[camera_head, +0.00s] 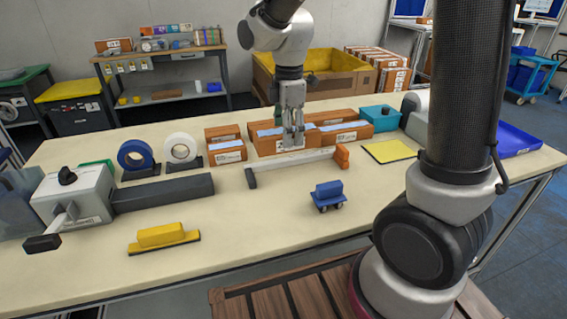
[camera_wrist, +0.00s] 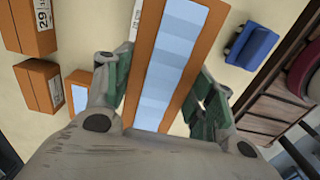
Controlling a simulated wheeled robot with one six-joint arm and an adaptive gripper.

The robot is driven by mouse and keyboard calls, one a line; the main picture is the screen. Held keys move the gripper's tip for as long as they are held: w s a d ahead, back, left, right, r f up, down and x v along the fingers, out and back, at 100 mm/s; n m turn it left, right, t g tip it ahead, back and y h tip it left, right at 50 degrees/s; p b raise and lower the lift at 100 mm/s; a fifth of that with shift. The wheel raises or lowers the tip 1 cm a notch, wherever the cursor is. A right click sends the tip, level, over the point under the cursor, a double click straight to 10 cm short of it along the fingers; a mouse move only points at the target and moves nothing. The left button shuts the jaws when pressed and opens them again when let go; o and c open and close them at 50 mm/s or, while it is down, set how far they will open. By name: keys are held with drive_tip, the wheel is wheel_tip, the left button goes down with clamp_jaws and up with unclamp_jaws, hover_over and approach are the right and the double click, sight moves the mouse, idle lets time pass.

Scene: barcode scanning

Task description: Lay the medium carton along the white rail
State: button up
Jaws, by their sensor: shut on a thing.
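The medium carton (camera_head: 268,146) is orange-brown with a pale blue strip on top. In the head view it lies in the row of cartons just behind the white rail (camera_head: 300,162). My gripper (camera_head: 293,143) points down at it from above. In the wrist view the carton (camera_wrist: 190,62) runs diagonally between the green finger pads of my gripper (camera_wrist: 160,95), which is shut on it. I cannot tell whether the carton touches the table.
A smaller carton (camera_head: 226,152) stands to the left, and another carton (camera_head: 352,131) to the right. A blue wheeled block (camera_head: 328,195) sits in front of the rail. A yellow pad (camera_head: 389,151) and a teal box (camera_head: 380,118) are at right. The table's front middle is clear.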

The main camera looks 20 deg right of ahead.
wheel_tip(320, 180, down, 9)
drive_tip(key=shift+f, duration=0.1)
idle(0.3)
drive_tip(key=o, duration=1.4)
drive_tip(key=shift+f, duration=0.15)
wheel_tip(320, 180, up, 12)
drive_tip(key=shift+s+r, duration=0.1)
drive_tip(key=shift+r, duration=0.15)
drive_tip(key=s+d+r+m+t, duration=0.2)
drive_tip(key=s+d+r+m, duration=0.2)
drive_tip(key=s+d+m, duration=0.3)
drive_tip(key=s+d+r+m+t, duration=0.2)
drive_tip(key=s+d+r+m, duration=0.2)
drive_tip(key=s+d+m, duration=0.4)
drive_tip(key=s+m, duration=0.3)
drive_tip(key=s, duration=0.1)
